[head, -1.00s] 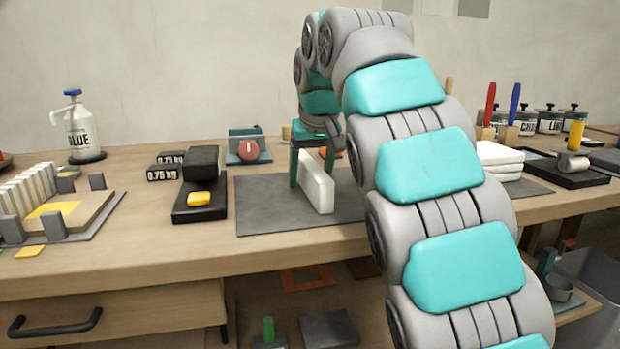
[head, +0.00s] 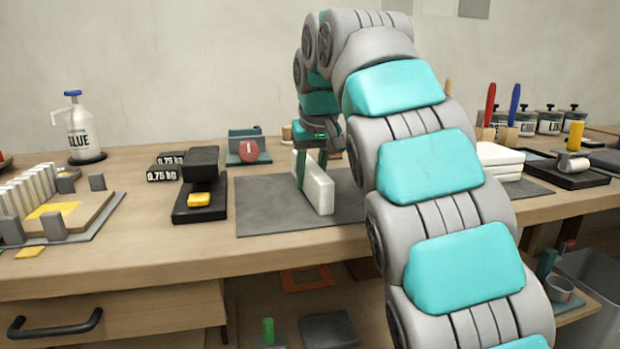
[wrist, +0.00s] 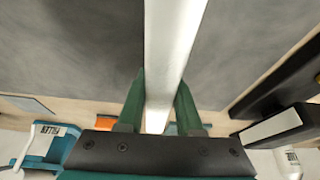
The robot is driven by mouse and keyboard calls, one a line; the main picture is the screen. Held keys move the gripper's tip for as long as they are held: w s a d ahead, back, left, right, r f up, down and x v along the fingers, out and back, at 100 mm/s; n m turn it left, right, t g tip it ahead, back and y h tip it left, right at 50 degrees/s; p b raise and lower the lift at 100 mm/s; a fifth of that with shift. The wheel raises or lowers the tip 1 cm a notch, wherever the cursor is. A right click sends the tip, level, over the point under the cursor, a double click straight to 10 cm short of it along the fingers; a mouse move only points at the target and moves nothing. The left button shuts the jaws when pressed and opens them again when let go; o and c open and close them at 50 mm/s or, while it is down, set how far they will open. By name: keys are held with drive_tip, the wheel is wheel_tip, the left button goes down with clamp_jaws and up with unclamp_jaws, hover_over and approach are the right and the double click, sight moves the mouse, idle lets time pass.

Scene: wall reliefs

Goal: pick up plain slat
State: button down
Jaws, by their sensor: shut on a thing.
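The plain slat (head: 318,190) is a white, flat bar standing on its long edge on the dark grey mat (head: 265,205) in the head view. In the wrist view the slat (wrist: 172,45) runs up the middle of the picture, between the two green fingers. My gripper (head: 312,168) reaches down from above and is shut on the slat, one finger on each side. The gripper also shows in the wrist view (wrist: 160,92). In the head view the slat seems to rest on the mat; I cannot tell any gap beneath it. My arm hides the mat's right part.
A black press-like block (head: 200,185) with a yellow piece stands left of the mat. A teal device with a red disc (head: 249,152) stands behind. A white stack (head: 498,160) lies right of my arm.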

sight(308, 163)
drive_tip(key=shift+r, duration=0.15)
drive_tip(key=shift+r+p, duration=0.95)
drive_tip(key=shift+r, duration=0.9)
drive_tip(key=shift+s+a+f+b, duration=0.1)
drive_tip(key=shift+s+f+b, duration=0.1)
drive_tip(key=shift+s+b, duration=0.1)
drive_tip(key=shift+s+a, duration=0.25)
drive_tip(key=shift+s, duration=0.6)
drive_tip(key=s+a, duration=0.1)
drive_tip(key=s, duration=0.3)
drive_tip(key=s+a+r+b, duration=0.1)
drive_tip(key=s, duration=0.3)
drive_tip(key=s+a+b, duration=0.1)
drive_tip(key=s, duration=0.4)
drive_tip(key=shift+a+r, duration=0.2)
drive_tip(key=shift+a, duration=0.05)
drive_tip(key=shift+s+a, duration=0.15)
